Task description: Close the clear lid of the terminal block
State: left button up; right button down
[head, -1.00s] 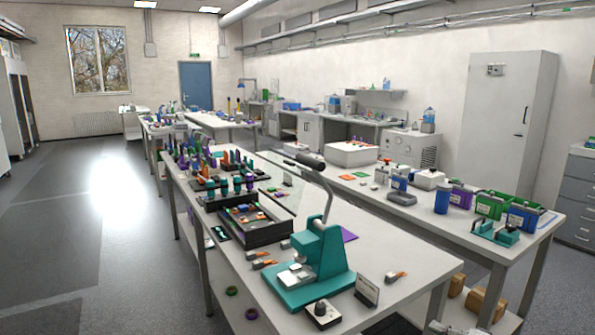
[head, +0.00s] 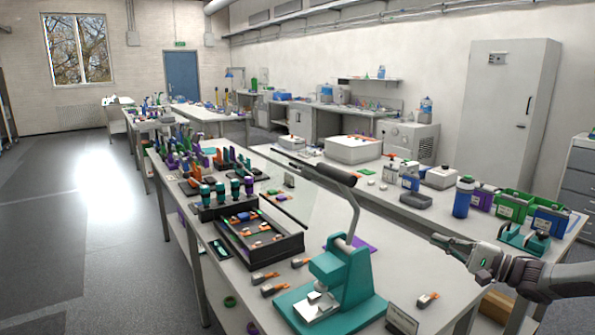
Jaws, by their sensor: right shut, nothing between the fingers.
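The terminal block appears to be the black open-topped box (head: 290,247) on the near bench, with orange and light-coloured parts inside. Its clear lid (head: 318,212) seems to stand raised along the box's right side; the pane is faint, so its exact edges and tilt are hard to tell. My right gripper (head: 438,240) comes in from the right edge, shut and empty. It appears in front of the gap between the benches, well right of the box and lid and apart from them. My left gripper is not in view.
A teal press (head: 340,280) with a long raised handle (head: 325,174) stands in front of the box, between it and my right gripper in the picture. Small orange-and-grey connectors (head: 270,288) lie nearby. A blue bottle (head: 463,197) and green bins (head: 512,205) stand on the far bench.

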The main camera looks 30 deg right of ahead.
aim_at(296, 166)
jog(key=i, duration=1.4)
